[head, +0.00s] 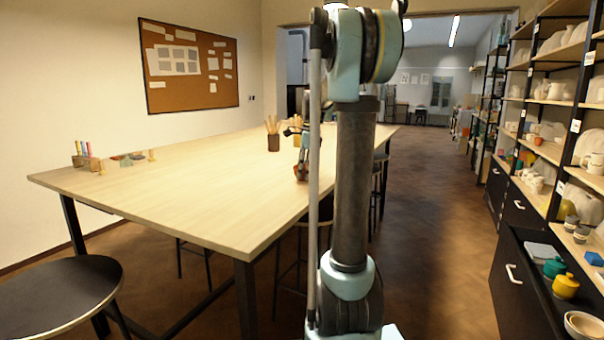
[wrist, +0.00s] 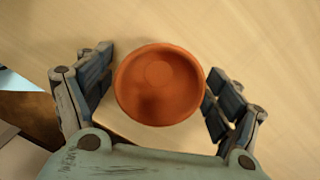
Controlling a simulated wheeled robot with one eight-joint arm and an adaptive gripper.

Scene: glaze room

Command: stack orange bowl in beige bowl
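The orange bowl (wrist: 159,85) shows from above in the wrist view, round and empty, between the two fingers of my gripper (wrist: 160,98). The fingers stand apart on either side, with a gap at the left and little room at the right; I see no clear grip. In the head view my gripper (head: 300,150) is over the table's right side, partly hidden by my arm, with the orange bowl (head: 301,173) low at its fingers. A cream bowl (head: 583,325) sits in the open drawer at lower right; whether it is the beige bowl I cannot tell.
The long wooden table (head: 180,200) is mostly clear. A pot of tools (head: 273,141) stands behind my gripper, and small items (head: 125,159) stand at the far left edge. A stool (head: 60,292) is at front left. Shelves of pottery and an open drawer (head: 535,275) line the right.

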